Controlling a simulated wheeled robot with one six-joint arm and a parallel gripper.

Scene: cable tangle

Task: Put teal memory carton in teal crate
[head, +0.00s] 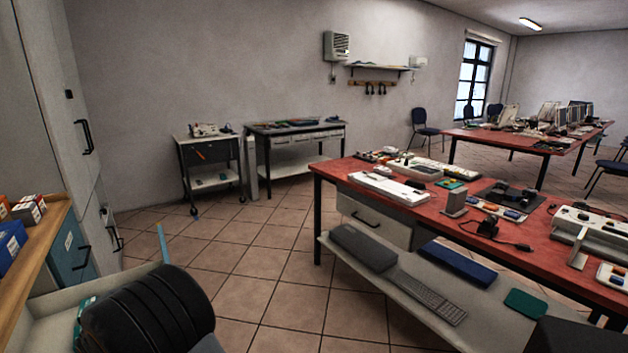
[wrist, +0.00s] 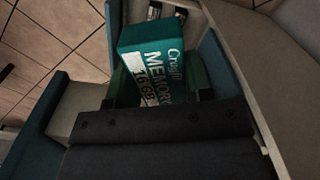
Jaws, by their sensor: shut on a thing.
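The teal memory carton (wrist: 152,52) shows in the wrist view, with white lettering on its upper face. My gripper (wrist: 158,88) is shut on it, with dark green finger parts on both sides of the carton. The carton's lower end is hidden behind my dark gripper body. Teal-blue walls show left (wrist: 38,118) and right of the carton; I cannot tell for certain whether they belong to the teal crate. In the head view, my dark arm end hides most of the gripper, and a small teal patch (head: 83,310) shows at its left.
A wooden-topped shelf (head: 42,262) at the left holds small boxes and a blue box (head: 10,243), with a teal labelled bin front (head: 75,247) below. A red-topped bench (head: 335,170) with electronics stands at the right. Tiled floor (head: 240,275) lies open between them.

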